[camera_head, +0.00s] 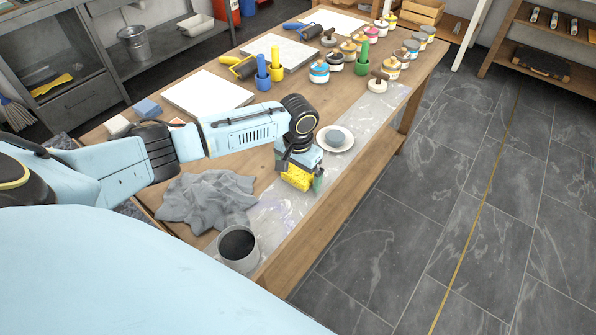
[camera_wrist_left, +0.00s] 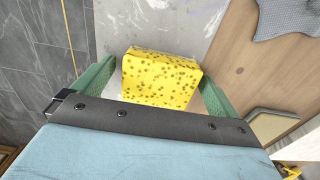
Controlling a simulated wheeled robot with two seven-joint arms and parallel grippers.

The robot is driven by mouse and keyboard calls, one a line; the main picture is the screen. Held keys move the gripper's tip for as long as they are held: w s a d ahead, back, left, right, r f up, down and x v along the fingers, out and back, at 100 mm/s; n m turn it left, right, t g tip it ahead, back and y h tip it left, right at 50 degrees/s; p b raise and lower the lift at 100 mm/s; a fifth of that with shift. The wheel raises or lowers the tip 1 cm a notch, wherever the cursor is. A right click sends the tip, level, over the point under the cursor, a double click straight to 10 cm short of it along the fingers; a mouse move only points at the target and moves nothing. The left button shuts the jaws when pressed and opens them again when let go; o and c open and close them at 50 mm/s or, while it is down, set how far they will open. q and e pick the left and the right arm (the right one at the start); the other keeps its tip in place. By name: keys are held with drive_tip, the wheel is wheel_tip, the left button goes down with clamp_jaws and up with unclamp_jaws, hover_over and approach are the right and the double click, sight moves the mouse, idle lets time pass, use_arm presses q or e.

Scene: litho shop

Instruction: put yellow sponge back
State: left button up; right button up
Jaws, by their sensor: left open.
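The yellow sponge (camera_head: 296,179) is on or just above the stained grey strip along the front edge of the wooden table, right under my left gripper. My left gripper (camera_head: 302,173) is open, pointing down, with its green fingers on either side of the sponge. In the left wrist view, the speckled yellow sponge (camera_wrist_left: 160,78) sits between the fingers of the gripper (camera_wrist_left: 156,82). A gap shows at the left finger; the right finger looks close to it. Whether the sponge touches the strip is hidden. My right gripper is out of view.
A white dish (camera_head: 334,138) lies just beyond the sponge. A grey cloth (camera_head: 207,198) and a dark-filled cup (camera_head: 238,246) are nearer. A blue block (camera_head: 147,109) and a pale block (camera_head: 118,126) lie at the table's left end. Ink jars stand farther back.

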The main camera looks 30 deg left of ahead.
sight(298, 172)
use_arm(q)
drive_tip(key=shift+r, duration=0.4)
wheel_tip(298, 172, up, 5)
drive_tip(key=shift+r+p, duration=0.1)
drive_tip(key=shift+p, duration=0.65)
wheel_tip(298, 172, up, 6)
drive_tip(key=p, duration=0.1)
drive_tip(key=shift+r, duration=0.15)
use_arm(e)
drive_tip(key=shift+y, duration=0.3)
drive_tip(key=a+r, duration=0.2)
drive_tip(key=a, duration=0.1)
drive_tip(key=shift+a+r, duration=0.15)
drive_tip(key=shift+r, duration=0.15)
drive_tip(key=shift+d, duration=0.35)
